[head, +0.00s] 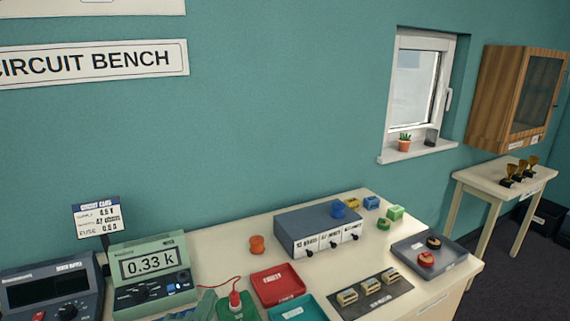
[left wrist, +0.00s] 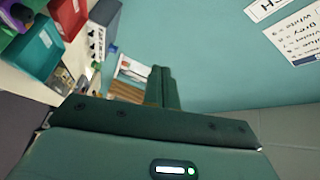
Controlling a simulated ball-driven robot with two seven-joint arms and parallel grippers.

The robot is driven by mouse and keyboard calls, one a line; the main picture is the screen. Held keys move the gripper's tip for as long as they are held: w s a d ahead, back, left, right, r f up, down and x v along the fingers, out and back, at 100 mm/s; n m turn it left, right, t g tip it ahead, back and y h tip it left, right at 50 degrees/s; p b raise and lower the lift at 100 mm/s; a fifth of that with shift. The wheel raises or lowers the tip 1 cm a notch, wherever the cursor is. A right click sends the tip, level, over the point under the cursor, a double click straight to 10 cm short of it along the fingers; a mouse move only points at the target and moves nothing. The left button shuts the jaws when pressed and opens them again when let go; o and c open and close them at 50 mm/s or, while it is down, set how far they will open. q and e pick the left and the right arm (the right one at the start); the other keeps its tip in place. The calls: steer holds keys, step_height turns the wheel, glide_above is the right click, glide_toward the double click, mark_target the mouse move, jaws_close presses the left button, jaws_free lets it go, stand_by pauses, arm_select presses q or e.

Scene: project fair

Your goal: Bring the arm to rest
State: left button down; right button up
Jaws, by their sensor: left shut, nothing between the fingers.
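My left gripper (left wrist: 160,74) shows in the left wrist view with its two dark green fingers side by side and touching. It is shut and empty, and the teal wall is behind it on the right. In the head view a pale green part, which looks like my left arm, shows at the bottom edge by the multimeter; its fingers cannot be made out there. My right gripper is in neither view.
The bench (head: 232,243) holds a green multimeter (head: 150,266) reading 0.33 k, a red tray (head: 279,286), a teal tray (head: 293,309), a grey drawer box (head: 317,228) and a grey tray (head: 429,254). A red lead runs near the front.

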arm_select(q)
steer(key=s+a+f+n+g+y, duration=0.7)
steer(key=s+a+f+n+g, duration=0.3)
steer(key=s+a+f, duration=0.75)
steer(key=s+d+f+g+h, duration=0.2)
steer(key=s+d+f, duration=0.1)
steer(key=f, duration=0.8)
steer(key=s+d+f+g+h, duration=0.1)
steer(key=s+d+f+g, duration=0.15)
steer(key=f, duration=0.85)
steer(key=s+f+n+g+h, duration=0.1)
steer(key=s+f+n+g, duration=0.1)
steer(key=s+f, duration=1.5)
steer(key=s, duration=0.3)
steer(key=shift+d+g+h, duration=0.25)
steer(key=shift+g+h, duration=0.1)
steer(key=shift+h, duration=0.05)
